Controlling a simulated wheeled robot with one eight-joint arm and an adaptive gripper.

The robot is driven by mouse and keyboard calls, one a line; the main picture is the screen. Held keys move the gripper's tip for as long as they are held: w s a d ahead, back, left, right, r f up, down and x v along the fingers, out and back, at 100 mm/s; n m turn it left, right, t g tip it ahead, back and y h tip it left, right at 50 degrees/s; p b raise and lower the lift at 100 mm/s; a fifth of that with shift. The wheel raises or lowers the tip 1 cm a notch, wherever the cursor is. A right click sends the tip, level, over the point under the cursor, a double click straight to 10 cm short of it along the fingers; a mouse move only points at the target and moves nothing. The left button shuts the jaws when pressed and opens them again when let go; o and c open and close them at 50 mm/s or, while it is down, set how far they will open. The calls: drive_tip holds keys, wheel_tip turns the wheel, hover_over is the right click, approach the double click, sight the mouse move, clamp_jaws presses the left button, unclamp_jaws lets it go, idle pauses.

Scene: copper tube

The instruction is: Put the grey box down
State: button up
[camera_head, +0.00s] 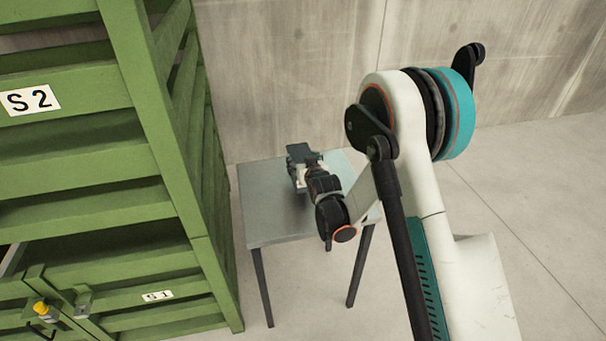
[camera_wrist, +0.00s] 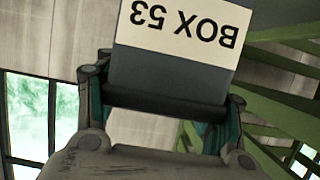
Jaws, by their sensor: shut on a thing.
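The grey box (camera_wrist: 165,76) fills the upper middle of the wrist view, with a white label reading "BOX 53" upside down. My gripper (camera_wrist: 165,105) is shut on it, one finger on each side. In the head view the box (camera_head: 303,152) shows as a small dark shape at the end of my gripper (camera_head: 308,172), over the grey table (camera_head: 265,215). I cannot tell whether the box touches the tabletop. Part of the box is hidden by my gripper and wrist.
A green slatted rack (camera_head: 160,130) with labels S2 and S1 stands close to the table's left. A concrete wall (camera_head: 290,70) is behind it. The front left of the tabletop is bare. A yellow item (camera_head: 41,307) is on the rack at lower left.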

wheel_tip(320, 180, down, 4)
drive_tip(key=shift+f+b, duration=0.1)
drive_tip(key=shift+b, duration=0.7)
drive_tip(key=o, duration=1.4)
drive_tip(key=shift+o, duration=0.2)
